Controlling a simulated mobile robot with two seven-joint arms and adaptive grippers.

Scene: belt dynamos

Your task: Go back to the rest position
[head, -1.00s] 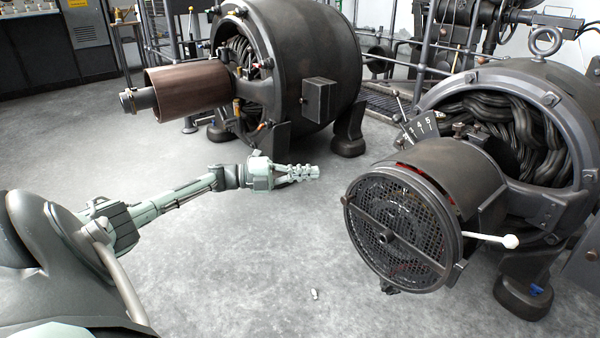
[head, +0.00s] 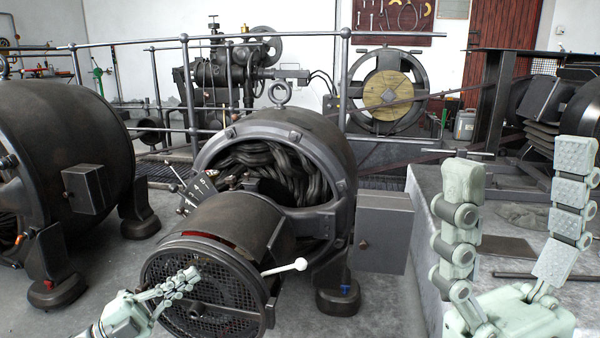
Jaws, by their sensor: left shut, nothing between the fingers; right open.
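My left gripper (head: 180,285) is at the lower left, its pale green fingers shut and empty. In the picture it overlaps the mesh end cover (head: 215,312) of the middle dynamo (head: 335,165); I cannot tell whether they touch. My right gripper (head: 515,215) is large and close at the lower right. Its two jointed fingers stand upright and wide apart, with nothing between them. A lever with a white knob (head: 300,264) sticks out to the right of the mesh cover.
Another dark dynamo (head: 70,150) stands at the left. A grey stone block (head: 425,215) is behind my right gripper, with a metal rod (head: 530,276) on top. Railings (head: 250,36) and a large wheel (head: 388,90) are behind. Bare floor (head: 110,270) shows between the two dynamos.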

